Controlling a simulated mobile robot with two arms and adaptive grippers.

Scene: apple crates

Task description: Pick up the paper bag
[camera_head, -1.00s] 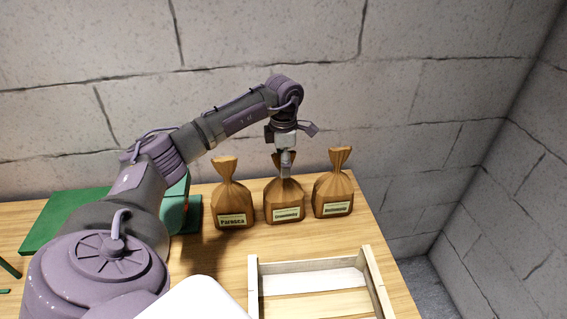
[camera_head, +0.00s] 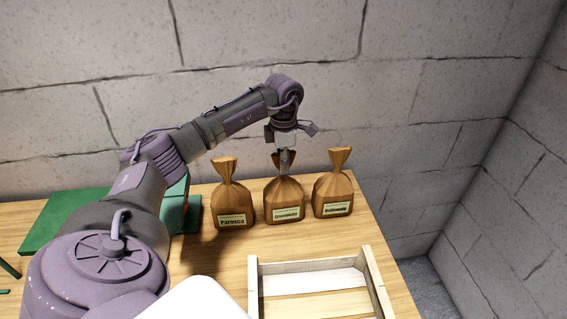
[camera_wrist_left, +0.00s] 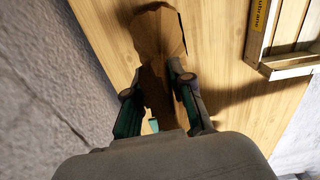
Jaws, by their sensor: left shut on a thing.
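Three brown paper bags with twisted necks and pale labels stand in a row on the table. They are a left bag (camera_head: 232,201), a middle bag (camera_head: 284,202) and a right bag (camera_head: 333,193). My left gripper (camera_head: 286,163) comes down from above onto the middle bag's neck and is shut on it. The bag stands upright and seems to rest on the table. In the left wrist view, the brown paper (camera_wrist_left: 158,32) shows between and beyond the fingers (camera_wrist_left: 160,88); the neck is partly in shadow. My right gripper is not in view.
An open wooden crate (camera_head: 372,266) stands on the table (camera_head: 215,262) in front of the bags. Green things (camera_head: 75,218) lie at the left. A block wall (camera_head: 400,110) is close behind the bags. The table's right edge is near the right bag.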

